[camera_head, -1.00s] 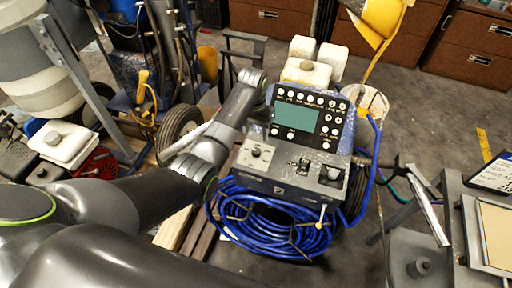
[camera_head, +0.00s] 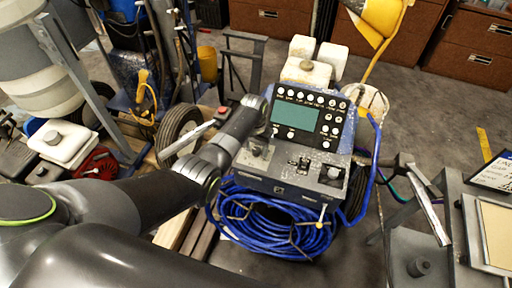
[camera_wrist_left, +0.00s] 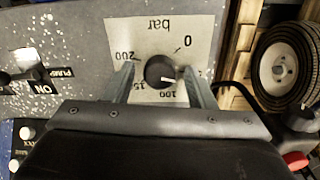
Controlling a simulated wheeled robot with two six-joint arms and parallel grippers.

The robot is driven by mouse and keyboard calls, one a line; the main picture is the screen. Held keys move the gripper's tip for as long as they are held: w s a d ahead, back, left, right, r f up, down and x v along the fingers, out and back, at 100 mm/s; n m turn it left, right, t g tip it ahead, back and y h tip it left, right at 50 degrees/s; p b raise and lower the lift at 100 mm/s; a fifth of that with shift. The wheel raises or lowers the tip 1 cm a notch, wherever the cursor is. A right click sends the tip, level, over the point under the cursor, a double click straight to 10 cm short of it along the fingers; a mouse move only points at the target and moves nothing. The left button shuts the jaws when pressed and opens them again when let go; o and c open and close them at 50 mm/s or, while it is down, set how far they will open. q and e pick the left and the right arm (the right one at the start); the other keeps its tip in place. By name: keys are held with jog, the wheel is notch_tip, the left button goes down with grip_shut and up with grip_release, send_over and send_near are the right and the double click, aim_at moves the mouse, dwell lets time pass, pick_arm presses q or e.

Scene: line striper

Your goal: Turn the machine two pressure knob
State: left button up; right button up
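The blue machine has a black control panel with a teal screen (camera_head: 298,116) and a lower grey shelf. In the left wrist view the round black pressure knob (camera_wrist_left: 160,72) sits on a pale scale plate (camera_wrist_left: 150,38) marked "bar", from 0 to 200. Its white mark points right. My left gripper (camera_wrist_left: 163,85) has one finger on each side of the knob, with gaps visible, so it is open around it. My right gripper is not in view.
A coiled blue hose (camera_head: 280,228) hangs below. White jugs (camera_head: 306,72) stand behind the machine. A grey stand (camera_head: 420,250) is at right.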

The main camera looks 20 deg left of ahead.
pick_arm(q)
jog(key=c, duration=0.9)
jog(key=shift+o, duration=0.2)
jog(key=shift+n, duration=0.3)
jog(key=shift+r+n+p, duration=0.15)
jog(key=shift+n+p, duration=0.7)
jog(key=shift+n, duration=0.15)
jog(key=n+p, duration=0.1)
jog(key=n, duration=0.1)
jog(key=shift+n, duration=0.3)
jog(key=n+p, duration=0.1)
jog(key=n, duration=0.2)
jog(key=shift+n, duration=0.3)
jog(key=shift+n+p, duration=0.5)
jog(key=shift+n, duration=1.1)
